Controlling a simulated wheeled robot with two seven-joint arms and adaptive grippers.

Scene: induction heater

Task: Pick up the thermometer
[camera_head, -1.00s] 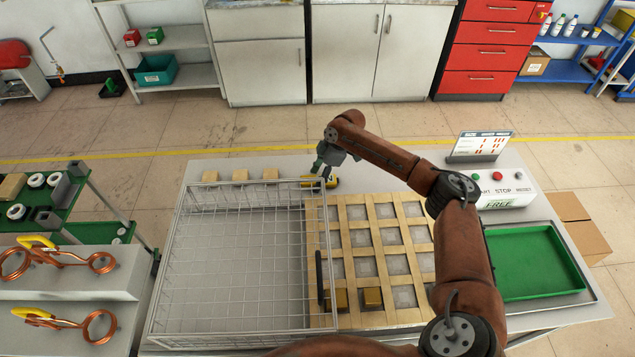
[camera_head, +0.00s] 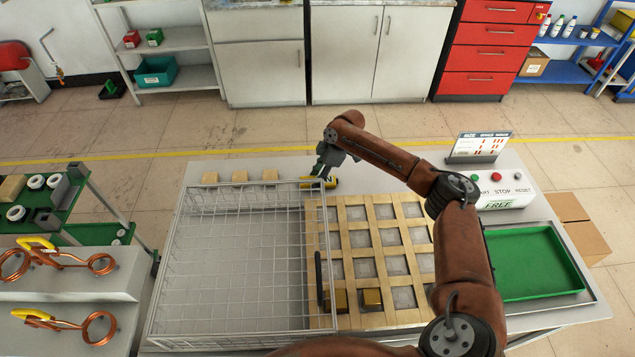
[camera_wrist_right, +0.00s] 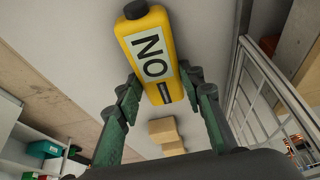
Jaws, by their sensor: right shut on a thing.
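The thermometer (camera_head: 312,183) is a small yellow device with a black cap and a pale panel reading "NO". It is at the back of the white table, just behind the wire basket. My right gripper (camera_head: 323,170) reaches down to it from behind. In the right wrist view my right gripper (camera_wrist_right: 160,84) has its dark green fingers on both sides of the lower end of the thermometer (camera_wrist_right: 150,45), shut on it. I cannot tell whether it is clear of the tabletop. My left gripper is not in view.
The wire basket (camera_head: 185,235) stands close in front, beside a wooden grid (camera_head: 350,262) with brass cubes. Several tan blocks (camera_head: 240,176) are left of the thermometer. A green tray (camera_head: 530,262) and a button box (camera_head: 503,188) are at the right.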

